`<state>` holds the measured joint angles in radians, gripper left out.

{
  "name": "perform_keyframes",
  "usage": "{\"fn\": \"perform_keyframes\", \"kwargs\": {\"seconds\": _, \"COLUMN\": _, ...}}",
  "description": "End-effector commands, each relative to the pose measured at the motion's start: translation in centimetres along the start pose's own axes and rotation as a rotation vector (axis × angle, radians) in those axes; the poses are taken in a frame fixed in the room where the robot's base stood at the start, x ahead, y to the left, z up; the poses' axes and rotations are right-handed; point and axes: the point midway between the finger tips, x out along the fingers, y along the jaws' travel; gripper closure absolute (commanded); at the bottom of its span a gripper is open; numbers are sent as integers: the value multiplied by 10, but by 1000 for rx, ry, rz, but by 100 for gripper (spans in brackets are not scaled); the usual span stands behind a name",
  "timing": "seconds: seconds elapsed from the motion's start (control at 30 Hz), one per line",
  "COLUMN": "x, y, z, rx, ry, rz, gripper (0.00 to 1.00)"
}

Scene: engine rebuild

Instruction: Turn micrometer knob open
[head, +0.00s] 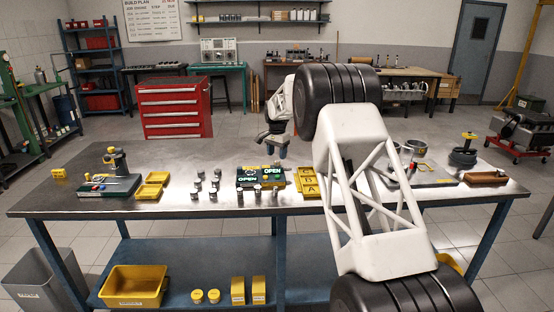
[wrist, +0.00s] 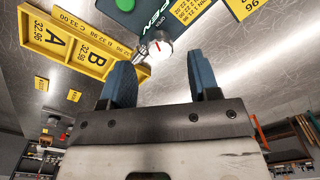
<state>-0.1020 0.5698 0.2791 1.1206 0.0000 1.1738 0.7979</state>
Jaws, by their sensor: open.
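The micrometer knob (wrist: 159,47) is a small white-silver knob with a red mark, ahead of my fingertips and nearer the left finger in the wrist view. A metal shaft runs from it beside a dark body with "OPEN" lettering and a green button. In the head view the dark green micrometer unit (head: 262,179) with lit "OPEN" signs stands on the metal bench. My gripper (wrist: 163,75) is open and empty, its two blue fingers apart. In the head view my gripper (head: 277,150) is above and behind the unit's right side; contact with the knob cannot be told.
A yellow plate lettered A and B (head: 307,182) lies right of the unit. Several small metal cylinders (head: 197,189) stand to its left. A yellow tray (head: 151,186) and a gauge stand (head: 110,186) are farther left. The steel bench (head: 75,199) has bare room between groups.

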Motion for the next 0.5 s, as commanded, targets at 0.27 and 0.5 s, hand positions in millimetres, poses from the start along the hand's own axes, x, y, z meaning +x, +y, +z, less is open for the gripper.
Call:
{"fn": "perform_keyframes", "kwargs": {"seconds": 0.27, "x": -33, "y": 0, "z": 0, "rx": 0, "ry": 2, "rz": -2, "gripper": 44}}
{"fn": "perform_keyframes", "kwargs": {"seconds": 0.5, "x": -41, "y": 0, "z": 0, "rx": 0, "ry": 1, "rz": -1, "gripper": 44}}
